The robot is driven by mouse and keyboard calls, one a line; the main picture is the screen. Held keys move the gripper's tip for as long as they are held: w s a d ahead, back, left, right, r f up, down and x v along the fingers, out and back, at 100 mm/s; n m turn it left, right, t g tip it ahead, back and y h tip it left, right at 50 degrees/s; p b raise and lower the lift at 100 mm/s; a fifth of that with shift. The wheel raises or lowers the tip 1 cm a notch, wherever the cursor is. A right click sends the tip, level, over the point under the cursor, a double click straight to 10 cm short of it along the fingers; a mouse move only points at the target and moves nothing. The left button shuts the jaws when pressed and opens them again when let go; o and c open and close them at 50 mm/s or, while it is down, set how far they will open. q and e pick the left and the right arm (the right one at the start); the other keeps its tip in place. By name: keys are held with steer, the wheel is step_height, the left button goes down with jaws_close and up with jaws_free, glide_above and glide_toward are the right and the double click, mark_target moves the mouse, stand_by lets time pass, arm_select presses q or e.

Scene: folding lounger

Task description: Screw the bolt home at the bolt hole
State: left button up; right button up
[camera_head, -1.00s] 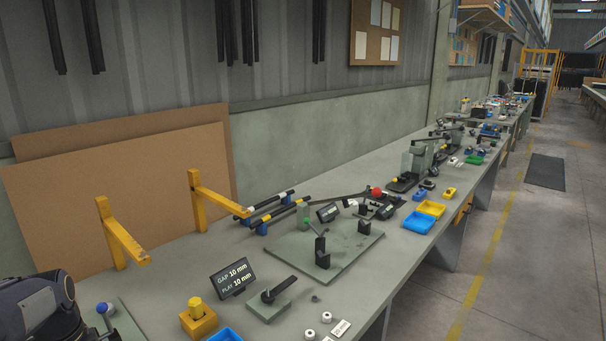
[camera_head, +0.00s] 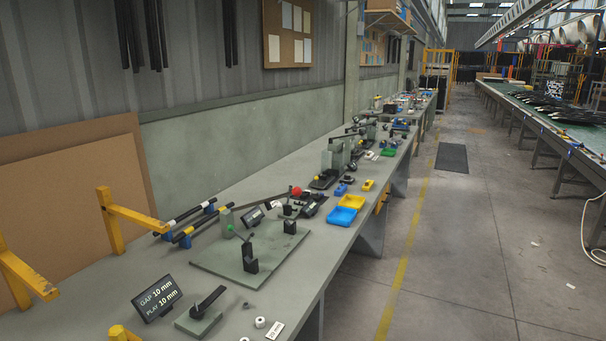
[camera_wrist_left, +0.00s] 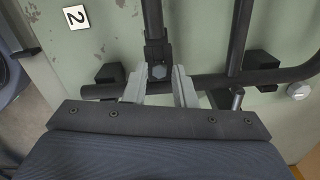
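In the left wrist view, my left gripper (camera_wrist_left: 161,84) has its two pale grey fingers apart. A grey hex bolt head (camera_wrist_left: 158,72) shows between and just beyond the fingertips, at the lower end of a black upright part (camera_wrist_left: 154,35). I see gaps beside the bolt head, so the fingers do not look closed on it. The bolt hole itself cannot be made out. A second hex head (camera_wrist_left: 298,90) is at the right on the pale green plate (camera_wrist_left: 110,50). Neither gripper shows in the head view.
Black tubes (camera_wrist_left: 215,82) cross close around my left fingers, with black blocks (camera_wrist_left: 262,62) beside them. In the head view, a long bench (camera_head: 240,270) holds a fixture plate (camera_head: 222,262), a gauge sign (camera_head: 157,298), yellow brackets (camera_head: 130,215) and trays (camera_head: 342,215).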

arm_select(q)
steer(key=shift+r+p, duration=3)
steer(key=shift+r, duration=0.55)
steer(key=shift+w+d, duration=0.15)
steer(key=shift+d, duration=0.05)
steer(key=d+r+n+t+h, duration=0.2)
steer(key=d+n+t, duration=0.3)
steer(key=d, duration=2.5)
steer(key=n+h, duration=0.1)
steer(key=n, duration=0.2)
steer(key=shift+d+r+n+t+h, duration=0.2)
steer(key=shift+d+n+t+h, duration=0.1)
steer(key=shift+h, duration=0.1)
steer(key=shift+a, duration=0.15)
